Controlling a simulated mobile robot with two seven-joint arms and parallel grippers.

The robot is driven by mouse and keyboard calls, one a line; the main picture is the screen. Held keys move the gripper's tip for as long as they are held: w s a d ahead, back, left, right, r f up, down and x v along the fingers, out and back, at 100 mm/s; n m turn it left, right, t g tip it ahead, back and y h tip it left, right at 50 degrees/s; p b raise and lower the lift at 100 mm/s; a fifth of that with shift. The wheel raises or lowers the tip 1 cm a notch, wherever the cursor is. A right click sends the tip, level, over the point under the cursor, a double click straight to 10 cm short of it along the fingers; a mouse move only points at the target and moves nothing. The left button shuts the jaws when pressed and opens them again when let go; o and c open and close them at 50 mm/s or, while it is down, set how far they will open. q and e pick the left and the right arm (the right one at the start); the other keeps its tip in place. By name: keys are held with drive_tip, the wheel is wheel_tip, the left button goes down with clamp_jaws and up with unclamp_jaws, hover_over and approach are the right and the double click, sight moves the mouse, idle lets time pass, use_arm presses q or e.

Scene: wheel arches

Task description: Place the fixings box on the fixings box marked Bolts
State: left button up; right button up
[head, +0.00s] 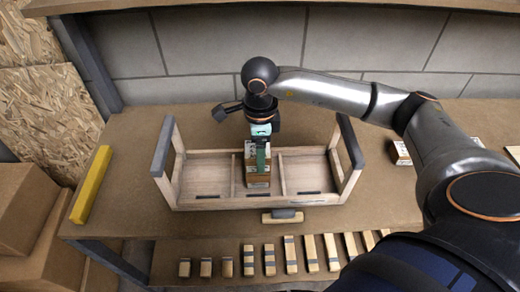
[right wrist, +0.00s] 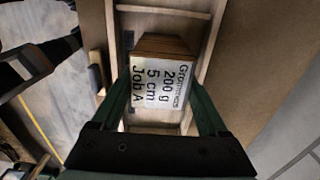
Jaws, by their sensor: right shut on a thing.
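A brown fixings box (head: 257,180) with a white label is at the middle compartment of the wooden tote (head: 212,168). In the right wrist view the label on this box (right wrist: 160,82) reads "Grommets 200 g 5 cm Job A". My right gripper (head: 261,160) points down from above, shut on this box, with a green finger on each side in the right wrist view (right wrist: 163,92). I cannot tell whether the box touches the tote floor. Another labelled box (head: 401,153) sits on the bench at the right, partly behind my right arm; its print is too small to read. My left gripper is out of view.
A further box (head: 514,153) shows at the right edge. A yellow bar (head: 91,185) lies on the left of the bench. A wooden block with a grey top (head: 282,216) is at the front edge. Several wooden pieces lie on the lower shelf (head: 215,252). The tote has raised end handles.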

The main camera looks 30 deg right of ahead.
drive_tip(key=shift+f, duration=0.2)
drive_tip(key=o, duration=1.5)
drive_tip(key=shift+c, duration=0.2)
wheel_tip(320, 180, up, 12)
drive_tip(key=shift+r+b, duration=0.2)
drive_tip(key=shift+b, duration=0.1)
